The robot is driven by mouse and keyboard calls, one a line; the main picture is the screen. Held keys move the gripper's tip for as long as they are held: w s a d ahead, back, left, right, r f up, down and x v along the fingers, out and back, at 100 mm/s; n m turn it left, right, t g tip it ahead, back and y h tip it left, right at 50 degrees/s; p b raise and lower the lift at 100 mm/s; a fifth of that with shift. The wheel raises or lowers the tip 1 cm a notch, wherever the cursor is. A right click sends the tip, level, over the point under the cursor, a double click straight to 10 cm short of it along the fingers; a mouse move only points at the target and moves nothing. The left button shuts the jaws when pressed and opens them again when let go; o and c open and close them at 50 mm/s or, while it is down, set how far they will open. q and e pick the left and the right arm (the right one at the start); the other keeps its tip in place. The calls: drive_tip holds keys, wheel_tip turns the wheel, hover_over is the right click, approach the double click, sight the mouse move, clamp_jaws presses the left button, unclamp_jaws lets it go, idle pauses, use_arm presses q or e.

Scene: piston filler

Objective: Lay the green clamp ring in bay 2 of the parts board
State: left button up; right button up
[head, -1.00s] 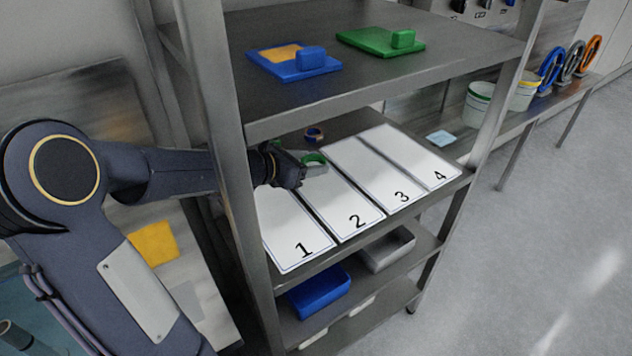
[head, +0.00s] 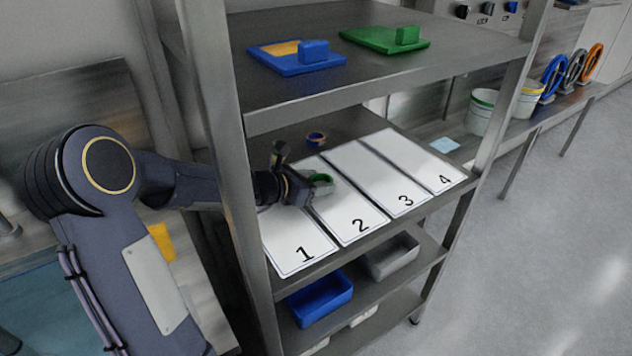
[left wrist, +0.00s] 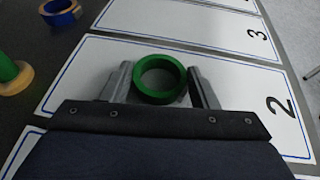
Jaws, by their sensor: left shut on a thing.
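The green clamp ring (head: 321,178) is held by my left gripper (head: 310,186) over the middle to back part of bay 2 (head: 350,210) of the parts board. In the left wrist view the ring (left wrist: 160,79) lies flat between the two fingers, with white bay 2 (left wrist: 237,88) below and around it. The fingers touch the ring's two sides. I cannot tell whether the ring touches the board or hangs just above it. My right gripper is not in view.
Bays 1 (head: 293,245), 3 (head: 382,182) and 4 (head: 415,160) look empty. A blue and orange ring (head: 316,139) lies behind the board. A green piece (left wrist: 10,72) stands left of bay 2. Shelf posts (head: 222,150) and the upper shelf (head: 390,65) frame the space.

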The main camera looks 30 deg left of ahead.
use_arm(q)
drive_tip(key=o, duration=1.1)
drive_tip(key=shift+f, duration=0.1)
drive_tip(key=shift+s+r+p, duration=0.1)
drive_tip(key=shift+r+p, duration=0.25)
drive_tip(key=shift+p, duration=0.05)
drive_tip(key=p+v, duration=0.1)
drive_tip(key=v, duration=0.9)
drive_tip(key=shift+s+a+r+p, duration=0.1)
drive_tip(key=shift+s+a+p, duration=0.05)
drive_tip(key=shift+s+p, duration=0.15)
drive_tip(key=shift+s+a+r, duration=0.15)
drive_tip(key=shift+s+a, duration=0.05)
drive_tip(key=shift+s, duration=0.25)
